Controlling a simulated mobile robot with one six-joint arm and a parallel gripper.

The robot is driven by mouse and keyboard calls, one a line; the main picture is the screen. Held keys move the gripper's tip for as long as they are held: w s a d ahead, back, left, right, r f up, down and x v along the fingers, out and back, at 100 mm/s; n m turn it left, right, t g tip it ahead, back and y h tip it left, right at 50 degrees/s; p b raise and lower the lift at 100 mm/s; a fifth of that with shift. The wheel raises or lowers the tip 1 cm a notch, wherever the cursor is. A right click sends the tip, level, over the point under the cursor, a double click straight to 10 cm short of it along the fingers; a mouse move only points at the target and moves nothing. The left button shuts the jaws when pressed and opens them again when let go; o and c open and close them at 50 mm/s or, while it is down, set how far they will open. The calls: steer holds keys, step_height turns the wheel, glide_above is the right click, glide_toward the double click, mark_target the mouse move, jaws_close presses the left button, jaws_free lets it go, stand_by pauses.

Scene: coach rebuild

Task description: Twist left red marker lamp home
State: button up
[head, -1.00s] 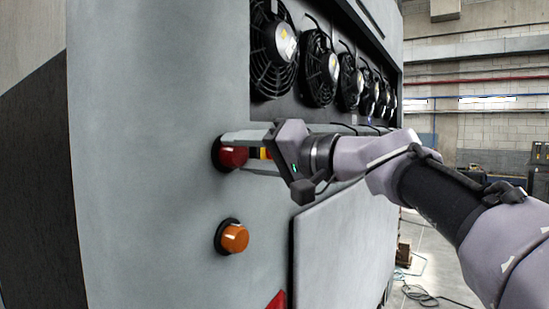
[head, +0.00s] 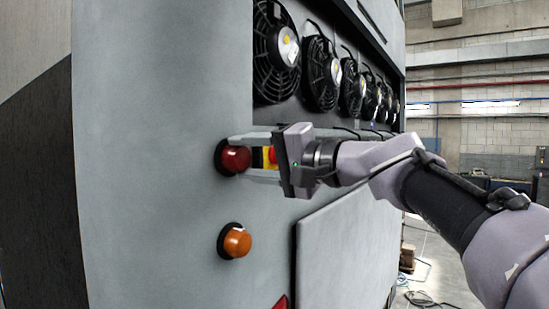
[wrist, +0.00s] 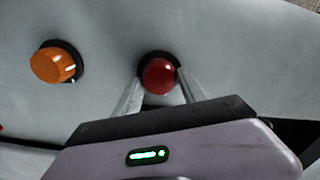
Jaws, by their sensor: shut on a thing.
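The left red marker lamp (head: 234,159) is a round red lens in a black ring on the grey coach panel. It also shows in the wrist view (wrist: 159,76), upper middle. My gripper (head: 240,157) reaches in from the right. Its two pale fingers lie on either side of the lamp, shut on it. In the wrist view the fingers (wrist: 158,90) run up from the gripper body to the lamp's edges. The ring's seating against the panel cannot be judged closely.
An orange lamp (head: 235,241) in a black ring sits below the red one. Several black fans (head: 277,50) line the recess above. A yellow and red part (head: 268,157) shows behind my fingers. A flat panel cover (head: 345,250) lies below my arm.

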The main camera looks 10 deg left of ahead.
steer(key=o, duration=1.4)
steer(key=shift+c, duration=0.2)
steer(key=b+v, duration=0.5)
steer(key=v, duration=1.2)
steer(key=shift+d, duration=0.2)
steer(key=shift+f, duration=0.1)
